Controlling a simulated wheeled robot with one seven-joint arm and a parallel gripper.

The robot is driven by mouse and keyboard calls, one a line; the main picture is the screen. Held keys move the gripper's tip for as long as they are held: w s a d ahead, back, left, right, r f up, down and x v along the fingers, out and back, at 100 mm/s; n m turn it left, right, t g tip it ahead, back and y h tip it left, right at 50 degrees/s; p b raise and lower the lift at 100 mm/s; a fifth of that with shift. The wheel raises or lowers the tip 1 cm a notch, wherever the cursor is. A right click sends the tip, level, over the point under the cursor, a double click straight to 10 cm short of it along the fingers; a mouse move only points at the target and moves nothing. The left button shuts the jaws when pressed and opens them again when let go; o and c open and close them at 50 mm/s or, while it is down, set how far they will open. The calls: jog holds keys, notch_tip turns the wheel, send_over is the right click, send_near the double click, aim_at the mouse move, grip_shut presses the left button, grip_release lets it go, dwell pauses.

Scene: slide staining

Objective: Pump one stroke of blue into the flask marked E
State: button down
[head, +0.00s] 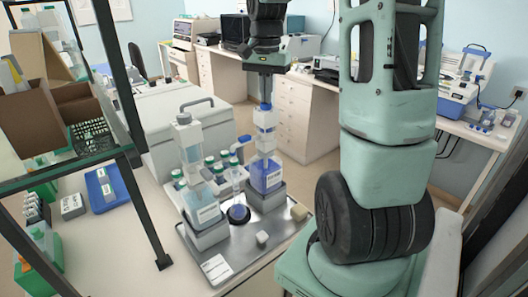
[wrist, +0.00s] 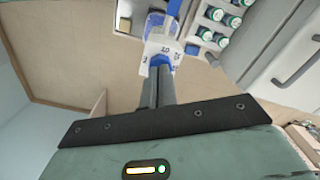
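A dispenser with blue liquid (head: 266,175) stands on the right of a metal tray, with a clear, blue-marked pump column above it. Its pump top (wrist: 160,61) shows blue and white in the wrist view. My gripper (head: 265,100) points straight down right over this pump top, its fingers together; the tips seem to meet the top, but I cannot tell whether they press on it. A clear flask (head: 237,186) stands between the two dispensers on a dark round base (head: 239,214). It looks empty; no letter on it is readable.
A second dispenser with pale liquid (head: 207,214) stands on the left of the tray (head: 245,254). Several green-capped bottles (head: 209,160) stand behind. A dark shelf frame (head: 145,210) rises at left.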

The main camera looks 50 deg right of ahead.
jog(key=shift+r+p, duration=1.65)
jog(key=shift+r, duration=0.6)
notch_tip(320, 180, up, 5)
jog(key=p, duration=0.4)
jog(key=shift+a, duration=0.1)
